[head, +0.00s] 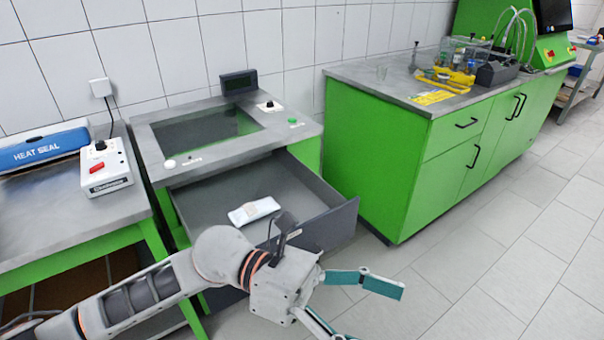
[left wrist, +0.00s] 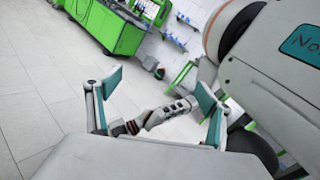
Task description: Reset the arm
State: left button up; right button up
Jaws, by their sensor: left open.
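My left arm comes in from the bottom left of the head view. Its gripper (head: 374,316) is open and empty, in front of the open drawer and over the floor. The lower finger is partly cut off by the bottom edge. In the left wrist view, the two teal-padded fingers (left wrist: 158,92) stand wide apart. Beyond them in that view is a grey arm link of mine with an orange band.
A drawer (head: 332,222) stands open under a grey-topped bench, with a white packet (head: 254,211) inside. A blue heat sealer (head: 45,150) and control box (head: 106,168) are at left. A green cabinet (head: 385,170) stands at right. The floor (head: 500,260) at right is clear.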

pick_arm(q)
jog(key=w+a+r+n+t+h, duration=0.3)
jog(key=w+n+t+h, duration=0.3)
jog(key=w+n+t, duration=0.8)
jog(key=w+a+f+n+t+y+p, duration=0.15)
jog(key=a+f+n+t+y, duration=0.5)
jog(key=n, duration=0.65)
jog(key=w+a+f+n+t+y, duration=0.25)
jog(key=a+f+n+y, duration=0.5)
jog(key=f+n, duration=0.5)
jog(key=s+a+f+n+g+y, duration=0.1)
jog(key=s+a+f+n+y, duration=0.1)
jog(key=f, duration=0.5)
jog(key=s+a+f+n+g+y, duration=0.2)
jog(key=s+a+f+n, duration=0.3)
jog(key=s+a+f, duration=0.2)
jog(key=s+a+f+n+g+y+p, duration=0.1)
jog(key=s+a+f+n+g+y, duration=0.1)
jog(key=s+a+f+n, duration=0.2)
notch_tip(320, 180, down, 4)
jog(key=s, duration=0.2)
jog(key=shift+s+a+r, duration=0.2)
jog(key=shift+s+a, duration=0.1)
jog(key=shift+c, duration=0.3)
